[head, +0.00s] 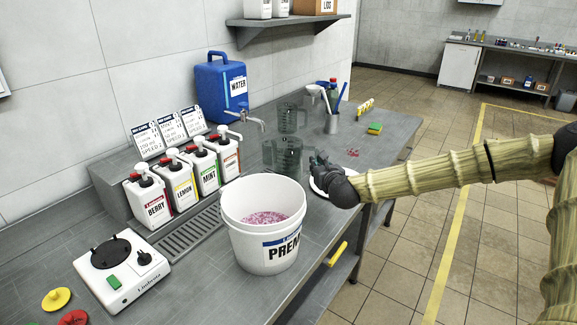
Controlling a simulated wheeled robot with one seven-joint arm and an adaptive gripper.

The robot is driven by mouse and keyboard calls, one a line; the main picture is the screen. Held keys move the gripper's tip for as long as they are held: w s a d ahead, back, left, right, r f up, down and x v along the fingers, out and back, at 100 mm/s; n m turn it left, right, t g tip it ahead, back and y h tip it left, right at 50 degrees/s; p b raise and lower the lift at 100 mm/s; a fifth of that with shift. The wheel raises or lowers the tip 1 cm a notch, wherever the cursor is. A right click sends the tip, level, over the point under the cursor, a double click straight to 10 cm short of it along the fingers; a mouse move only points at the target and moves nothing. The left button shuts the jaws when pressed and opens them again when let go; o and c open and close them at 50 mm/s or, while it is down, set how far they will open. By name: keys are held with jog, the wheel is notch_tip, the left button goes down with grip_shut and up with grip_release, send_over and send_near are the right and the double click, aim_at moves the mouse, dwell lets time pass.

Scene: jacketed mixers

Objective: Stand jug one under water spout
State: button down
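A clear grey jug (287,158) is on the counter behind the white bucket, to the right of and nearer than the water spout (247,119). A second similar jug (292,118) stands farther back. I cannot read a number on either jug. The spout juts from the blue water container (221,88) on the raised ledge. My gripper (314,161) is dark and small in the head view, at the right side of the nearer jug, by its handle side. Whether its fingers touch or enclose the handle is too small to tell.
A large white bucket (263,243) with pink granules stands at the front. Several pump bottles (183,174) stand left of it beside a drain grate (188,235). A white plate (322,184) lies under my gripper. A funnel, metal cup (331,123) and sponge (375,128) are farther back.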

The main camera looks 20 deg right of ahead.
jog(key=w+a, duration=0.2)
jog(key=w+a+p, duration=0.1)
jog(key=w+a, duration=0.1)
jog(key=w, duration=0.1)
jog(key=w+a, duration=0.2)
jog(key=w, duration=0.1)
jog(key=shift+a+p, duration=0.15)
jog(key=shift+p, duration=0.2)
jog(key=shift+s+f+p, duration=0.1)
jog(key=shift+f+p, duration=0.3)
jog(key=shift+f, duration=1.4)
jog(key=shift+f, duration=0.1)
jog(key=c, duration=1.5)
grip_release()
jog(key=b+v, duration=0.1)
jog(key=v, duration=0.4)
jog(key=f+b+v, duration=0.1)
jog(key=v, duration=0.5)
jog(key=f+b+v, duration=0.1)
jog(key=v, duration=0.4)
jog(key=shift+s+f, duration=0.15)
jog(key=shift+s, duration=0.5)
